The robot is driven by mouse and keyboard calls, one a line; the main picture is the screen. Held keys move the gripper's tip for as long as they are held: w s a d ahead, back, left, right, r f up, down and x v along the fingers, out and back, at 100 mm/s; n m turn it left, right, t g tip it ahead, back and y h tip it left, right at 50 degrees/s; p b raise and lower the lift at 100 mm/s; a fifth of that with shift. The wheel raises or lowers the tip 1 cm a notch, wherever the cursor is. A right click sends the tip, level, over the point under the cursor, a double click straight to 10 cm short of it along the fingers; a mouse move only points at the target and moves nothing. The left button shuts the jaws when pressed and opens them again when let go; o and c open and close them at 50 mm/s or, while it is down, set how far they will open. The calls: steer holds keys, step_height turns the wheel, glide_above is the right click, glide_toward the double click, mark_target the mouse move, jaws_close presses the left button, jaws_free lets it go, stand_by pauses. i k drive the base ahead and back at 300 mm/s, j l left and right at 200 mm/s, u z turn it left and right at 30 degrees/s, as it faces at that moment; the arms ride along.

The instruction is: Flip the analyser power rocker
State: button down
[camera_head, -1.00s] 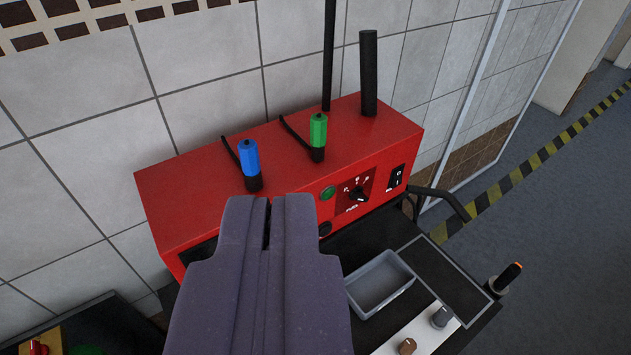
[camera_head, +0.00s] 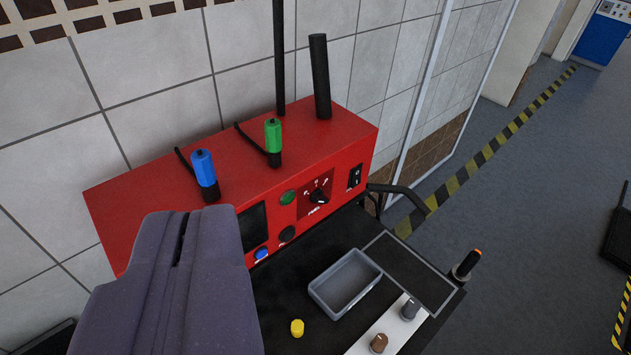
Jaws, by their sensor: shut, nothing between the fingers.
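The analyser is a red box (camera_head: 310,127) against the tiled wall, its front panel facing the lower right. A small black rocker (camera_head: 354,176) with white marks sits at the right end of that panel. The panel also carries a rotary knob (camera_head: 318,197), a green button (camera_head: 288,197), a dark screen and a blue button (camera_head: 261,254). My gripper (camera_head: 182,222) is a grey-purple shape at the lower left. Its fingers are together with nothing between them. It covers the panel's left part and is well left of the rocker, apart from it.
Blue (camera_head: 204,175) and green (camera_head: 273,142) capped pieces and black rods (camera_head: 320,78) stand on the box. A grey tray (camera_head: 345,283), a yellow cap (camera_head: 297,328) and knobs (camera_head: 410,309) are on the black bench top. An orange-tipped black handle (camera_head: 467,265) stands at its right corner.

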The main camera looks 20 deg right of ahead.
mark_target(356, 179)
steer(key=i+l, duration=0.15)
steer(key=l, duration=0.2)
steer(key=i+l+z, duration=0.1)
steer(key=l, duration=0.3)
steer(key=i+l, duration=0.25)
steer(key=l+z, duration=0.05)
steer(key=l, duration=0.05)
